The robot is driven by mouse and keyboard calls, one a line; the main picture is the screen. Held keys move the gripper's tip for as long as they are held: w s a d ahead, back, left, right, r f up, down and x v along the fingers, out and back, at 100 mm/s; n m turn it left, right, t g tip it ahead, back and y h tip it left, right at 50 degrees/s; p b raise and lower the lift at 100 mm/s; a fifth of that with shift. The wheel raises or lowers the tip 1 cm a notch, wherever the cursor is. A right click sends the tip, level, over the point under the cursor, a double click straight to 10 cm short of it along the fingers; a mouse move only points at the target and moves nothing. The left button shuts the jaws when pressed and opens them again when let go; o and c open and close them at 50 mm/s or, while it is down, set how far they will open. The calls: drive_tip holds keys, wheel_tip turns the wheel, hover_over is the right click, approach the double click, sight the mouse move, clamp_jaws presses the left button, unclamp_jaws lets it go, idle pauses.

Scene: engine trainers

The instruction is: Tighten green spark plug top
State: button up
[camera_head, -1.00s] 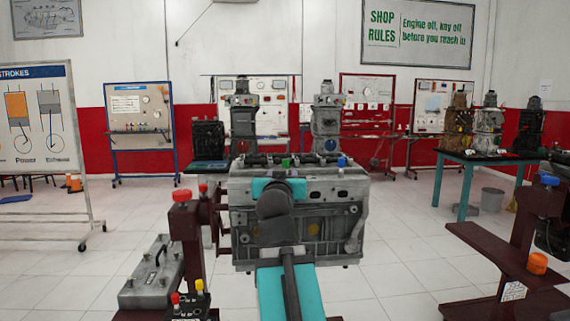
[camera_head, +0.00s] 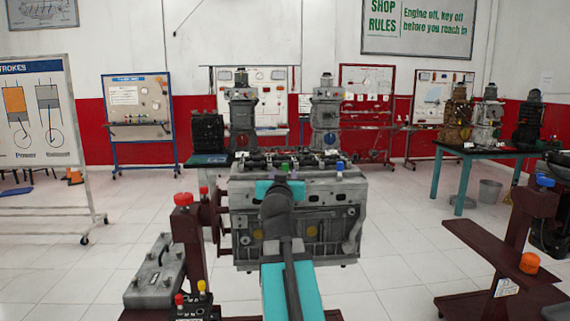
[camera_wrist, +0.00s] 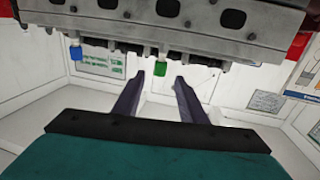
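The green spark plug top (camera_head: 284,167) is a small cap at the top edge of the grey engine block (camera_head: 330,235), just above my arm's wrist in the head view. In the wrist view the green top (camera_wrist: 160,69) appears between and just beyond the tips of my gripper's two dark fingers (camera_wrist: 160,77). The fingers are spread apart, with nothing visibly held. Whether a finger touches the green top cannot be told.
A blue cap (camera_head: 340,165) sits to the right of the green one along the engine top; it also shows in the wrist view (camera_wrist: 76,53). A dark red stand with a red knob (camera_head: 183,199) is at left, another with an orange knob (camera_head: 529,263) at right.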

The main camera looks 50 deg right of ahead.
sight(285, 168)
drive_tip(key=shift+w+d+r+p, duration=0.2)
drive_tip(key=shift+d+p, duration=0.2)
drive_tip(key=shift+p, duration=1.25)
drive_tip(key=shift+w+d+r+p, duration=0.1)
drive_tip(key=shift+w+d+p, duration=0.2)
drive_tip(key=shift+p, duration=1.35)
drive_tip(key=p, duration=0.6)
drive_tip(key=shift+w+d+f+p, duration=0.1)
drive_tip(key=shift+w+d+p, duration=0.15)
drive_tip(key=shift+w+p, duration=0.1)
drive_tip(key=shift+f+p+x, duration=0.2)
drive_tip(key=shift+p+x, duration=0.7)
drive_tip(key=shift+x, duration=1.85)
clamp_jaws()
